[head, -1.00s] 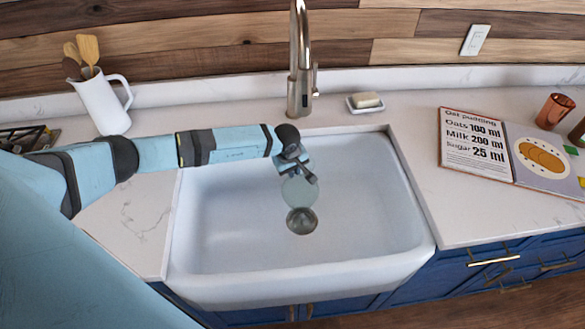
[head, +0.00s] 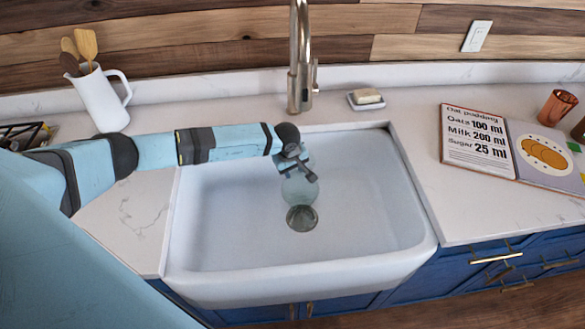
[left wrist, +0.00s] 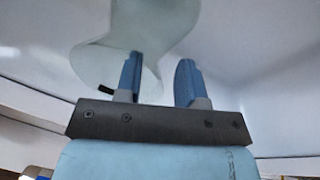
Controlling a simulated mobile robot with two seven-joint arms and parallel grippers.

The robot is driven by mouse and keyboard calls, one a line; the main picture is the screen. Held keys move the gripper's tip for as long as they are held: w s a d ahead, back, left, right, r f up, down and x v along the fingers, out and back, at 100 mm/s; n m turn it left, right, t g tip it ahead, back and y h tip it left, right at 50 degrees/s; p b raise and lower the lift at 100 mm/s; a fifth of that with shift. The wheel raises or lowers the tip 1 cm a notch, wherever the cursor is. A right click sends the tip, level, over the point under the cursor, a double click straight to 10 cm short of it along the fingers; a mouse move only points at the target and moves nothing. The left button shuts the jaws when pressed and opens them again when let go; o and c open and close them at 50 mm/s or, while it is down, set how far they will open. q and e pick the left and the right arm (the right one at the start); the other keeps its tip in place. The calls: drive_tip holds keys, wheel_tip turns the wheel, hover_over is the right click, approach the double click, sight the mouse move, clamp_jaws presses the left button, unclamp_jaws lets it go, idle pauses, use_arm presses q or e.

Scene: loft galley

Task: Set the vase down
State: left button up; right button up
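The vase (head: 299,190) is pale, greenish see-through glass with a wide body and a narrower waist. In the head view it is inside the white sink (head: 235,235), just behind the drain, and looks upright. Whether its base touches the sink floor I cannot tell. My left gripper (head: 306,172) is at the vase's upper part and hides some of it. In the left wrist view the two blue fingers (left wrist: 160,72) stand apart. The vase (left wrist: 98,66) shows behind the left finger, with a gap between its edge and the right finger. My right gripper is not in view.
The faucet (head: 299,60) rises behind the sink. A soap dish (head: 366,103) stands behind right. A recipe book (head: 478,142) and a copper cup (head: 556,107) are on the right counter. A white jug (head: 102,100) with utensils stands left. The sink's right side is free.

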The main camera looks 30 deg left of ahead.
use_arm(q)
drive_tip(key=shift+r+p, duration=0.5)
drive_tip(key=shift+p, duration=0.1)
wheel_tip(320, 180, up, 8)
drive_tip(key=s+b, duration=0.1)
drive_tip(key=shift+s+f, duration=0.2)
drive_tip(key=shift+s, duration=0.05)
